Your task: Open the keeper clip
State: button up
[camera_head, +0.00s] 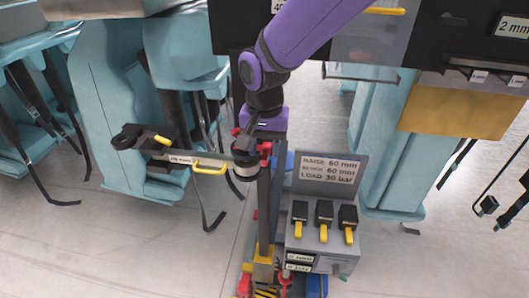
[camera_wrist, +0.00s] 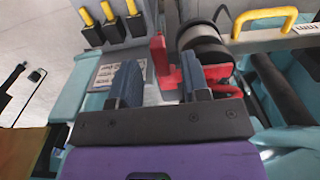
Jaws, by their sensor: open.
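My gripper (camera_wrist: 160,76) is open, its two blue-grey fingers apart, with the red upright part (camera_wrist: 161,58) showing between and beyond them. I take this red part, with the red piece (camera_wrist: 208,74) beside it, for the keeper clip, but cannot tell for sure. The red also shows in the head view (camera_head: 265,148), just under my gripper (camera_head: 258,137). It sits against a black round roller (camera_wrist: 205,42) at the end of a grey bar (camera_head: 182,157) with a yellow handle (camera_head: 210,168). Whether the fingers touch the red part cannot be told. My gripper partly hides it.
A grey box (camera_head: 320,237) with several yellow-tipped levers and a label board (camera_head: 330,170) stands right of my gripper. Teal seats (camera_head: 100,110) with dark straps stand at the left. A tan panel (camera_head: 460,115) is at the right. Pale floor (camera_head: 150,235) is clear at lower left.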

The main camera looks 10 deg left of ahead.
jog(key=shift+f, duration=1)
grip_shut()
